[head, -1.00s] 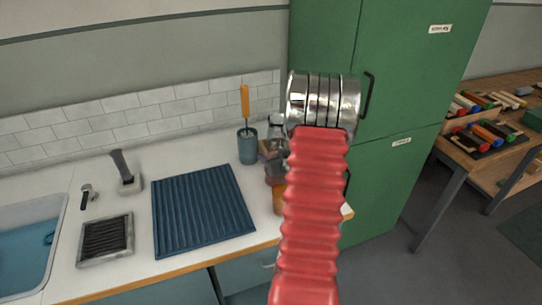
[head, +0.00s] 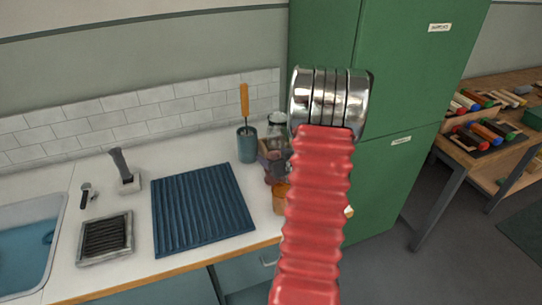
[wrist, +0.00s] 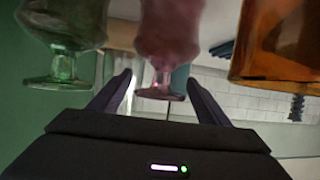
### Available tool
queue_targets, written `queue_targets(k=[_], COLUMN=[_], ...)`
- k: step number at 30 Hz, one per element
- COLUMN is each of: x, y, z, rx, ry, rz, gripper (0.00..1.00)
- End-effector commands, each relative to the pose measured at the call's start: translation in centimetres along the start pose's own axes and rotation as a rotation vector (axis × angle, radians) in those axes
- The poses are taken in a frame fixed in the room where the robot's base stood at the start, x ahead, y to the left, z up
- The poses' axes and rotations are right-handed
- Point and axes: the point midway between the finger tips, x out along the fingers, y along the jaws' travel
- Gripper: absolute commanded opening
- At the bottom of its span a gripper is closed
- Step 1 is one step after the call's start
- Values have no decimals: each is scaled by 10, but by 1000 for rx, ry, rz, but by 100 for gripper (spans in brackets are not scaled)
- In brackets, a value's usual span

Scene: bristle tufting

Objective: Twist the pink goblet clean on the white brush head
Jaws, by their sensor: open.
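In the wrist view the pink goblet (wrist: 168,35) is in the middle. Its foot is towards my gripper (wrist: 163,92), whose two dark fingers are open to either side of the foot and stem. I cannot tell whether they touch it. The wrist picture looks upside down, with the pale counter at the top, so the goblet seems to stand foot up. In the head view my red arm partly hides the glasses and hides my gripper. A grey upright piece (head: 121,163) stands on a pale block on the counter; I cannot tell whether it is the white brush head.
Close by are a green goblet (wrist: 65,30) and an amber glass (wrist: 285,40); the amber also shows in the head view (head: 279,198). A teal cup (head: 247,145) with an orange handle, a ribbed blue mat (head: 202,210), a dark rack (head: 106,238) and a sink (head: 25,245) occupy the counter.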

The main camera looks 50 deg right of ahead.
Motion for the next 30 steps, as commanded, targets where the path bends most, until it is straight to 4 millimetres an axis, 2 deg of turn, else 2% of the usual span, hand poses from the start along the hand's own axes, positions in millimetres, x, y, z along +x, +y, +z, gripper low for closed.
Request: queue_targets(k=[18,24,30], x=[-94,-110,-112], y=[2,2,1], z=[-3,-3,-2], rx=[0,-1,0], ry=[2,1,0], rz=[2,0,-1], gripper=[70,70,70])
